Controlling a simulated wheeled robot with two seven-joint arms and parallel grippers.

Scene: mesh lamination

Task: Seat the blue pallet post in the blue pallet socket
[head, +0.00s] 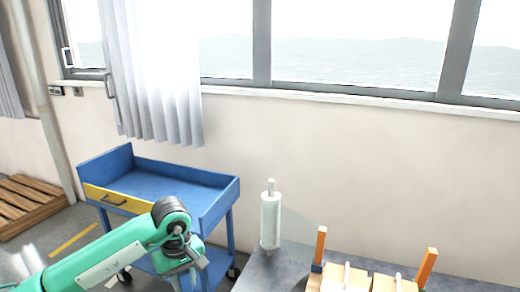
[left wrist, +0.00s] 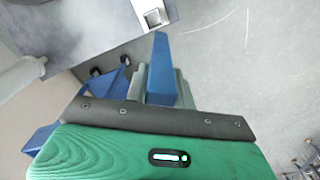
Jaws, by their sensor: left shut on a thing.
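My left gripper (head: 190,268) hangs in front of the blue cart in the head view, with its fingertips hard to make out. In the left wrist view it is shut on the blue post (left wrist: 160,70), a tapering blue piece that sticks out beyond the fingers. The post is over the grey floor, apart from the table. A small blue piece (head: 316,268) shows at the foot of an orange post at the table's right part; I cannot tell whether it is the blue pallet socket. My right gripper is not in view.
The blue cart (head: 228,198) with a yellow drawer stands at left. A white roll on a stand (head: 270,220) is on the grey table (head: 268,272). Orange posts (head: 321,245) and wooden blocks (head: 345,275) are at right. A small white square piece (left wrist: 155,17) is at the table's edge.

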